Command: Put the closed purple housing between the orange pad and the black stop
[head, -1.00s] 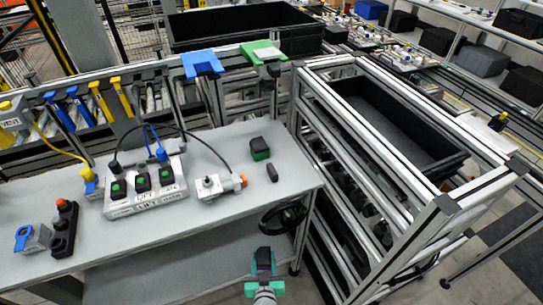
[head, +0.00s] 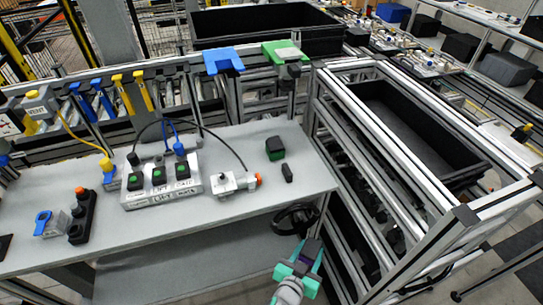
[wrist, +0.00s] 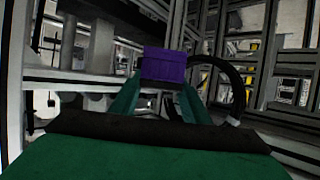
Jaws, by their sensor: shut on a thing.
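My gripper (head: 304,255) has teal fingers and is shut on the purple housing (head: 311,248), low in front of the bench's right end. In the wrist view the housing (wrist: 164,65) sits between the fingertips, with no open lid visible. On the bench, a small white fixture (head: 228,183) has an orange end piece (head: 258,180), which may be the orange pad. A small black block (head: 287,172) stands to its right across a short gap and may be the black stop. My gripper is well apart from both.
A green and black block (head: 275,148) sits behind the gap. A white switch box (head: 160,190) with cables stands to the left. A black ring-shaped thing (head: 295,218) hangs at the bench edge, near my gripper. A metal rack (head: 400,180) with a black bin bounds the right.

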